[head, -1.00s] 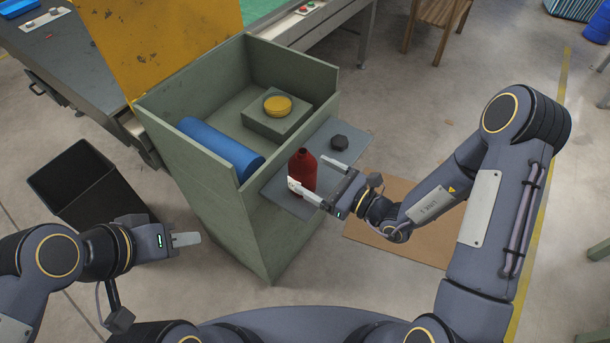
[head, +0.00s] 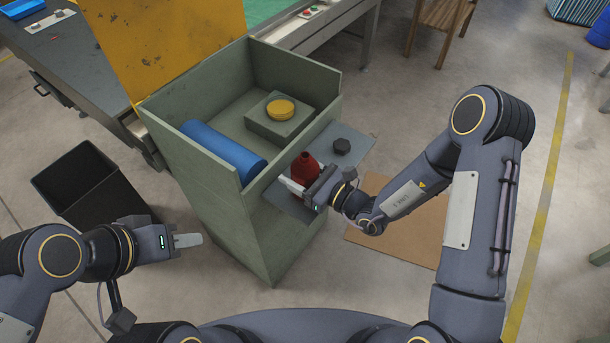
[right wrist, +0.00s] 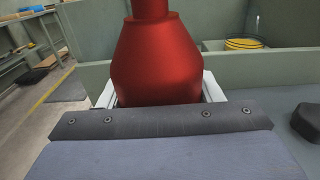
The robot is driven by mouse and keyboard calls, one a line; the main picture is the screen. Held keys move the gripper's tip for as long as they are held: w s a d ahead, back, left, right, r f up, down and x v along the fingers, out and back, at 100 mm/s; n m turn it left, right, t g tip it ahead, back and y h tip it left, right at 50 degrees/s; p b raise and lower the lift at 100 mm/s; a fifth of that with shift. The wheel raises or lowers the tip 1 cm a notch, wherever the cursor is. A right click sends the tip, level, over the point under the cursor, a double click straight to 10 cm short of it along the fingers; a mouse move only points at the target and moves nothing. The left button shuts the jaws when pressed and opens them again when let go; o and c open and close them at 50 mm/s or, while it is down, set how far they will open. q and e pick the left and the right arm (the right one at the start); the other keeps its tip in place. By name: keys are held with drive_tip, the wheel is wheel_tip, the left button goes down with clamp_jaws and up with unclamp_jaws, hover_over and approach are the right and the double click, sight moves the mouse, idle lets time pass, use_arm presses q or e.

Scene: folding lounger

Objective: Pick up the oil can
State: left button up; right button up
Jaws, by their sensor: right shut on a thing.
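The red oil can (head: 305,166) stands upright on a grey shelf (head: 345,128) at the front of the green cabinet. My right gripper (head: 299,182) is shut on the oil can, with a finger on each side of it. In the right wrist view, the red can (right wrist: 157,60) fills the middle between the two pale fingers, and its top is cut off by the frame. Its base is hidden behind the gripper in both views. My left gripper (head: 188,240) is at the lower left, away from the can; its finger gap does not show clearly.
A dark hexagonal object (head: 341,146) lies on the shelf right of the can. The open-topped green cabinet (head: 215,200) holds a blue roll (head: 222,150) and a yellow round item (head: 281,109) on a block. A black bin (head: 85,185) stands left. A brown mat (head: 385,238) lies on the floor.

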sight(299, 164)
drive_tip(key=c, duration=0.3)
drive_tip(key=shift+c, duration=0.2)
drive_tip(key=shift+r, duration=0.1)
drive_tip(key=shift+r, duration=0.3)
wheel_tip(299, 164, up, 2)
drive_tip(key=shift+r+p, duration=0.15)
drive_tip(key=shift+p, duration=0.15)
drive_tip(key=s+r, duration=1)
drive_tip(key=s, duration=0.4)
drive_tip(key=shift+d+p, duration=0.15)
drive_tip(key=shift+p, duration=0.15)
